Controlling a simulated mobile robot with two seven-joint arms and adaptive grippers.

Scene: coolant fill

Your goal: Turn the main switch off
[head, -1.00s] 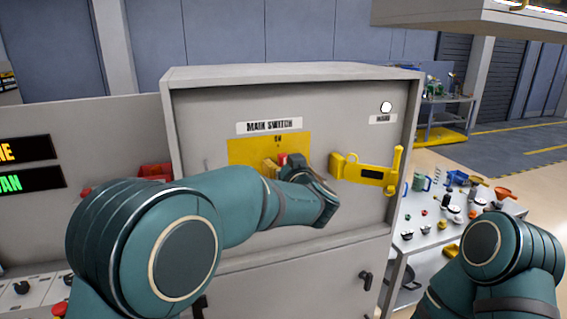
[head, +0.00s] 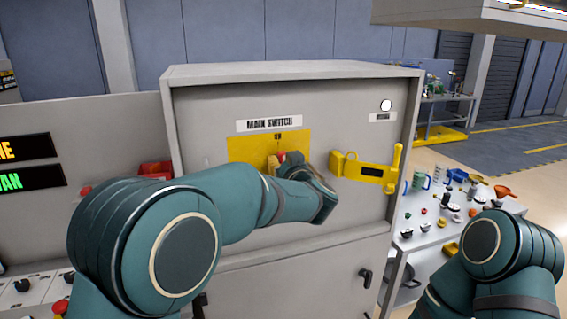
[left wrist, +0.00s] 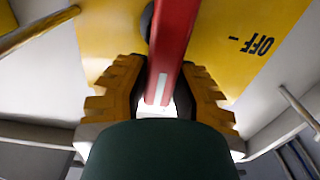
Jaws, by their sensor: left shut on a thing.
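The main switch has a yellow plate (head: 245,149) on the grey cabinet front, under a "MAIN SWITCH" label (head: 269,123). Its red handle (left wrist: 173,42) runs between the yellow fingers of my left gripper (left wrist: 160,95) in the left wrist view. The gripper is shut on the handle. "OFF" is printed on the plate to the right of the handle in that view. In the head view my left gripper (head: 273,164) is at the plate, and my wrist hides most of the handle. My right arm shows at the lower right, but its gripper is out of frame.
A yellow hasp-like lever (head: 368,171) sticks out from the cabinet to the right of my left wrist. A white lamp (head: 386,105) is above it. A table (head: 425,239) with several small items stands right of the cabinet. A control panel with lit displays (head: 25,147) is at left.

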